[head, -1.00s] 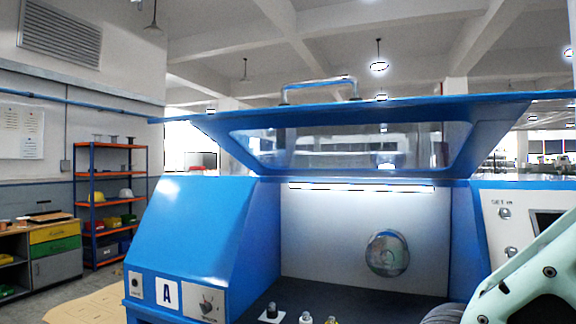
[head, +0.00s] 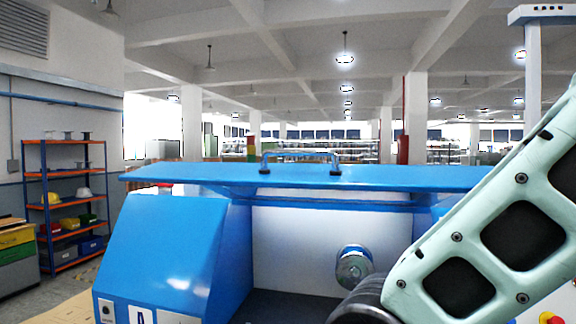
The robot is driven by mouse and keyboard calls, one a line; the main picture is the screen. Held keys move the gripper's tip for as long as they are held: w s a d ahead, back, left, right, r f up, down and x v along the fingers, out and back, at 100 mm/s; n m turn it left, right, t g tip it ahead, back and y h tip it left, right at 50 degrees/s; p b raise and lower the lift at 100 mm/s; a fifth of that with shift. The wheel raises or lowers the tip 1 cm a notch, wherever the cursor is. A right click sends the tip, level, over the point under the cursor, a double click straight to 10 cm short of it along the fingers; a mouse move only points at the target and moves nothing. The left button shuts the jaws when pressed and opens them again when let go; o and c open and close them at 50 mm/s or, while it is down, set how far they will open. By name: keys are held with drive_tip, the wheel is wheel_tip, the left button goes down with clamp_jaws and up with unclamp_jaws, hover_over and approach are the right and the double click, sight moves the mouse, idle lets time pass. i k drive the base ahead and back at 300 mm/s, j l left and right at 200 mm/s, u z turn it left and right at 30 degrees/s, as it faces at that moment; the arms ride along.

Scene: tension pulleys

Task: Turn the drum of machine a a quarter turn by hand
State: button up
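The drum (head: 353,267) is a round metal piece on the white back wall inside. Its lower right is close to or behind my arm in the picture. My arm crosses the right side, with a dark rounded part at the lower middle. My gripper does not show.
An orange and blue shelf (head: 65,205) with bins and helmets stands at the left, beside a cabinet with a green drawer (head: 17,255). A red button on yellow (head: 552,319) shows at the lower right. My arm covers much of the machine's right side.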

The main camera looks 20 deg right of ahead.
sight(354, 261)
drive_tip(key=z, duration=0.7)
